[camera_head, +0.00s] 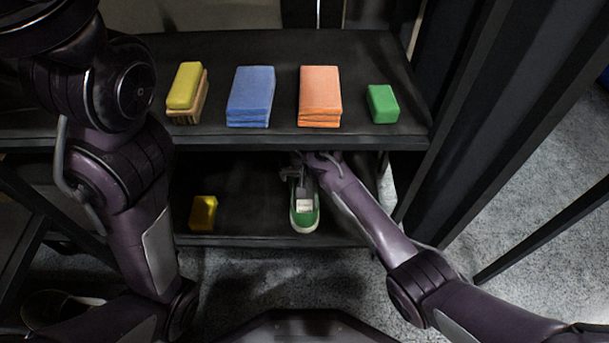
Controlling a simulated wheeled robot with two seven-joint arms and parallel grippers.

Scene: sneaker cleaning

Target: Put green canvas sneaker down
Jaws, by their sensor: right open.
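The green canvas sneaker (304,219) rests on the lower shelf (262,239), with its white-rimmed end towards the front edge. My right gripper (297,172) is at the far end of the sneaker, low above the lower shelf, and is open. The fingertips are small and partly hidden in shadow, so I cannot tell whether they touch the shoe. My left arm comes in at the left, and its gripper is not in the picture.
The upper shelf (300,140) holds a yellow brush (186,88), folded blue cloths (251,95), folded orange cloths (320,95) and a green block (382,104). A yellow block (203,213) lies on the lower shelf, left of the sneaker. Dark panels stand at the right.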

